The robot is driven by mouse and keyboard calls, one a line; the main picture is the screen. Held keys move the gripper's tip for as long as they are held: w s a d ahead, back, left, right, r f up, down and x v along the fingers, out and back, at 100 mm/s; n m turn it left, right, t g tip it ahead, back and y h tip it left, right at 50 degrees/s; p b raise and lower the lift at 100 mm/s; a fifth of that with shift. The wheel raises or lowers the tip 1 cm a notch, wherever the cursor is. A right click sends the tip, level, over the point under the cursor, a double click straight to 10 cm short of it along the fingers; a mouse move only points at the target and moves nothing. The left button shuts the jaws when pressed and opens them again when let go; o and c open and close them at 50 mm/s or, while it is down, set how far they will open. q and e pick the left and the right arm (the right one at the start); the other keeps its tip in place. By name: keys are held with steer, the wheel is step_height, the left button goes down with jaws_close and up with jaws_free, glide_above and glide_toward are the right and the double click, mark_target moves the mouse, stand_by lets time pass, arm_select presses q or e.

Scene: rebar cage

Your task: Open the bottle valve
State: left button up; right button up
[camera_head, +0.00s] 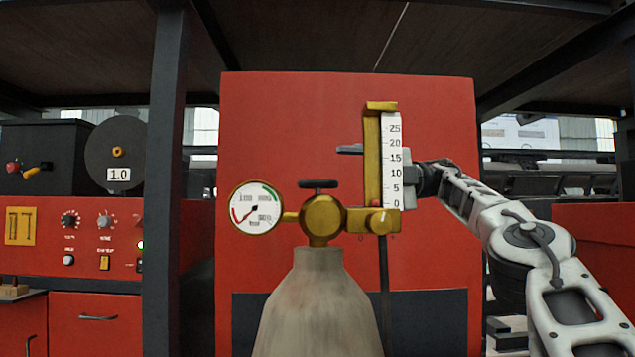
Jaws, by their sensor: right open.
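A grey gas bottle (316,310) stands upright in the middle. Its brass valve body (322,219) carries a small dark handwheel (318,184) on top. A round pressure gauge (256,208) sits to its left, with the needle pointing to the lower left. To the right is a brass flowmeter (372,160) with a white scale and a round knob (381,221). My right gripper (350,149) reaches in from the right behind the flowmeter, up and right of the handwheel. It is open, one dark finger showing left of the flowmeter; the rest is largely hidden. My left gripper is out of view.
A large red panel (290,120) stands behind the bottle. A dark post (165,180) rises to the left. A red control cabinet (70,240) with knobs and a spool (116,150) is farther left. Space left of and above the handwheel looks clear.

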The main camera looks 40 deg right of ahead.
mark_target(317, 182)
steer(key=s+d+n+t+h, duration=0.25)
steer(key=s+d+n, duration=0.4)
steer(key=n, duration=1.05)
steer(key=shift+t+y, duration=0.45)
steer(key=x, duration=0.5)
steer(key=w+x, duration=0.1)
steer(key=x, duration=0.4)
steer(key=d+x, duration=0.1)
steer(key=x, duration=0.4)
steer(key=shift+w+a+f, duration=0.15)
steer(key=shift+w+f, duration=0.05)
steer(key=shift+w, duration=0.25)
steer(key=c, duration=1)
steer(key=shift+o, duration=0.2)
